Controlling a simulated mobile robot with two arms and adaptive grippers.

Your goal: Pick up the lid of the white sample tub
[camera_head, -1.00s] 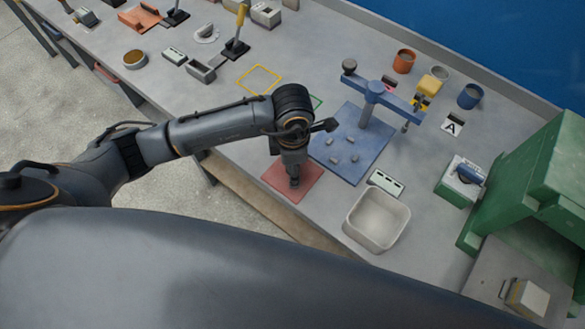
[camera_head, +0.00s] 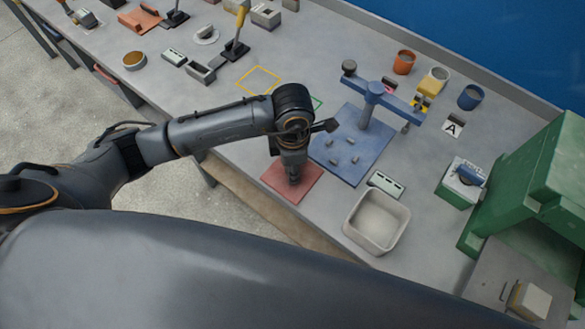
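My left gripper (camera_head: 293,178) points down over the red square mat (camera_head: 290,184) at the table's front edge. Its fingers are small and dark, and I cannot tell whether they are open, shut or holding anything. A small round whitish piece with a raised centre (camera_head: 206,34) lies far back left on the table, well away from the gripper. It may be the sample tub or its lid, but it is too small to tell. No other white tub with a lid is clear. My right gripper is not in view.
Right of the mat are a blue plate with a blue clamp stand (camera_head: 371,110), a pale open bin (camera_head: 377,221) and a green machine (camera_head: 540,190). An orange cup (camera_head: 404,62) and a blue cup (camera_head: 470,97) stand behind. A yellow outlined square (camera_head: 259,79) is empty.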

